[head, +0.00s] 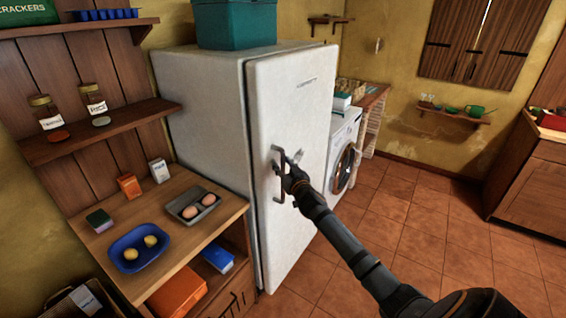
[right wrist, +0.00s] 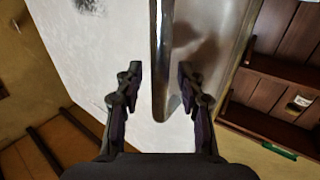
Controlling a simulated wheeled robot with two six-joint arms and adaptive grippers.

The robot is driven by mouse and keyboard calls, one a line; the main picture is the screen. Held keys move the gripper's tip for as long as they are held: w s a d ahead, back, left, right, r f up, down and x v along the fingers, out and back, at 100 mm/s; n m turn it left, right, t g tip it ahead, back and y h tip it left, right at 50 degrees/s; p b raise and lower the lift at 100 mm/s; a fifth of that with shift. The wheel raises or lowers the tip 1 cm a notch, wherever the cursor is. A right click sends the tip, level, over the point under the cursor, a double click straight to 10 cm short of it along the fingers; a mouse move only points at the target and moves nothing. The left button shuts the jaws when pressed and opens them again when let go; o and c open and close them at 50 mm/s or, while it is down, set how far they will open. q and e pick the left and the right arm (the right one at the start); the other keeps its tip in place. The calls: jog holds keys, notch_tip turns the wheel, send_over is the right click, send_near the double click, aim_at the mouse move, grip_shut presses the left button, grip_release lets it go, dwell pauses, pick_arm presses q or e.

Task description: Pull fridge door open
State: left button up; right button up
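The white fridge (head: 205,105) stands against the wall, and its door (head: 300,95) faces right. The door sits at or close to the body; I cannot tell whether there is a gap. A curved metal handle (head: 279,192) runs upright near the door's left edge. My right gripper (head: 288,163) is at the handle's upper part. In the right wrist view, its two fingers (right wrist: 159,82) are apart, one on each side of the handle bar (right wrist: 160,35), with space visible between each finger and the bar. My left gripper is not in view.
A wooden shelf unit (head: 210,240) with a blue tray (head: 118,258) and an egg tray (head: 178,208) stands left of the fridge. A teal box (head: 235,25) sits on top of the fridge. A washing machine (head: 343,150) stands beyond it. The tiled floor (head: 440,230) at right is clear.

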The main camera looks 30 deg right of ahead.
grip_shut()
jog(key=shift+d+f, duration=0.15)
jog(key=shift+f, duration=0.05)
dwell(0.4)
